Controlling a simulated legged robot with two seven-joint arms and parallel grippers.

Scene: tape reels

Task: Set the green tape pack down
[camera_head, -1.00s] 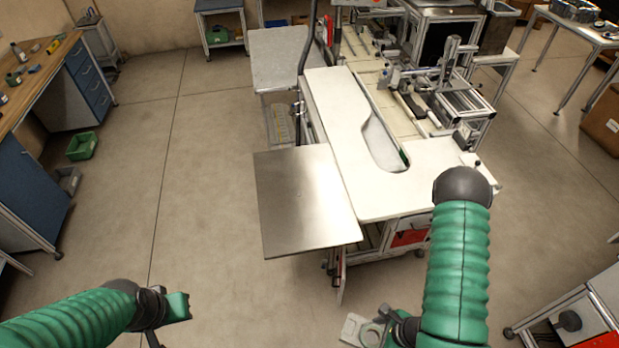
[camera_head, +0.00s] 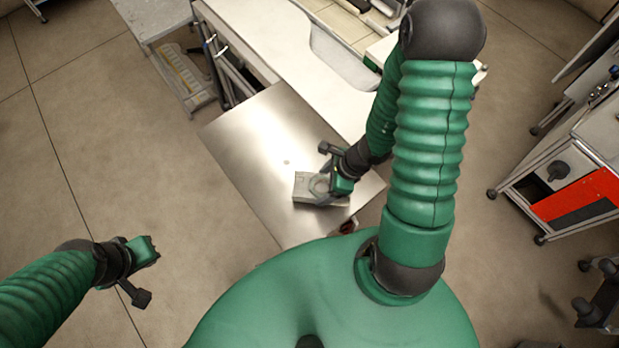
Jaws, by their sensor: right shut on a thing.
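My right gripper (camera_head: 326,186) is shut on a flat, pale grey pack (camera_head: 307,187). No green shows on the pack from here. The pack is over the bare metal plate (camera_head: 247,135), near its right front part. I cannot tell whether it touches the plate or is just above it. Part of the pack is hidden by the gripper. My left gripper (camera_head: 152,250) is at the lower left, over the floor and away from the plate. Its fingers are too small to tell open from shut.
The metal plate is clear to the left of and behind the pack. The white worktop (camera_head: 262,35) with a rounded cutout adjoins the plate at the back. A cart with a red panel (camera_head: 575,195) stands at the right. Open floor (camera_head: 110,150) is on the left.

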